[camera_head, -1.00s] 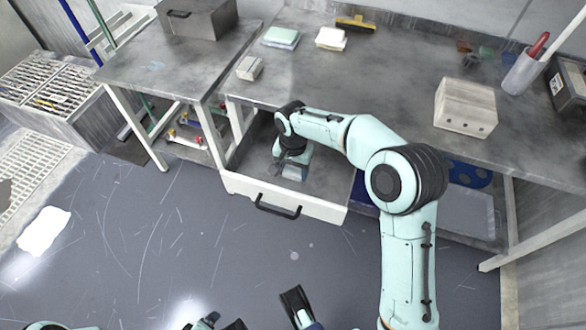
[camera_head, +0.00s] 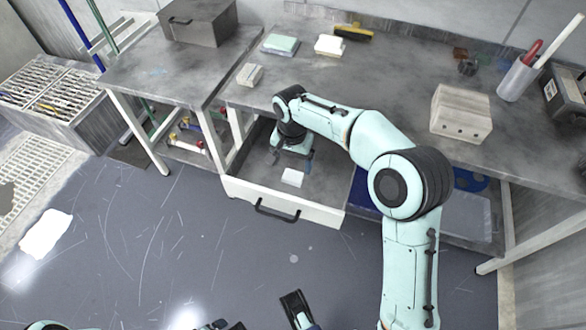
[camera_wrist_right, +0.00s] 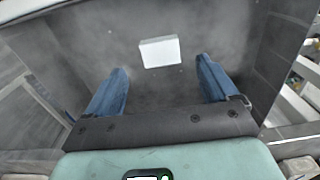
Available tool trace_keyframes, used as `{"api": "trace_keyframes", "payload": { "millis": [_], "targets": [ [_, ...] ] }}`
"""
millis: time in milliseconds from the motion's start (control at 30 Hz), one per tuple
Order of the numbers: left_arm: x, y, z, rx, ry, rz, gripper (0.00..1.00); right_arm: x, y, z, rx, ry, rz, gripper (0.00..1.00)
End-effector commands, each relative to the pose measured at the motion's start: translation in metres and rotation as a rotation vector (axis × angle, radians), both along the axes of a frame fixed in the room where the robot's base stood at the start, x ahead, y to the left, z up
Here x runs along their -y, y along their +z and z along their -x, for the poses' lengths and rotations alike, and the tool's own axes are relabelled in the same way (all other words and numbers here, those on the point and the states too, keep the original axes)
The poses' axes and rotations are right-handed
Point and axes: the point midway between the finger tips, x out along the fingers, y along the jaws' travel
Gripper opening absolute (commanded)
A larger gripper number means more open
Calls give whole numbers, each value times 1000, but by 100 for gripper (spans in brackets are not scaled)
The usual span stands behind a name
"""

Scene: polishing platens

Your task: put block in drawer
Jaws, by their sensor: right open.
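The drawer (camera_head: 325,212) is pulled out under the bench, with a white front and a black handle. A small white block (camera_head: 292,177) lies on the drawer floor towards the front. My right gripper (camera_head: 291,160) is inside the drawer, behind the block. In the right wrist view, the block (camera_wrist_right: 160,51) lies just beyond the two blue fingertips, apart from both, and the right gripper (camera_wrist_right: 162,66) is open and empty. Dark parts of what may be my left gripper (camera_head: 297,307) show at the bottom edge of the head view; its fingers cannot be made out.
On the bench (camera_head: 370,90) stand a small pale block (camera_head: 250,75), a teal-topped pad (camera_head: 281,44), a white pad (camera_head: 329,45), a yellow-and-black tool (camera_head: 353,32), a large pale block (camera_head: 461,112) and a cup with sticks (camera_head: 517,79). Floor before the drawer is clear.

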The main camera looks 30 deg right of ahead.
Motion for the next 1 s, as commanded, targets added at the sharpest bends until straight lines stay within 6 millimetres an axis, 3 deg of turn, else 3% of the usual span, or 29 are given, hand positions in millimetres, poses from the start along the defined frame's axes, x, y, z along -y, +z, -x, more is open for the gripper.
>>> {"api": "trace_keyframes", "payload": {
  "millis": [100,300,1000],
  "targets": [
    [6,10,11,-29,-12,14,95,-1,27,0,4,2,0,87],
    [11,16,22,-57,-24,28,95,0,50,0,1,2,1,87],
    [13,22,26,-69,-28,33,95,0,61,0,1,1,0,87]
  ]
}}
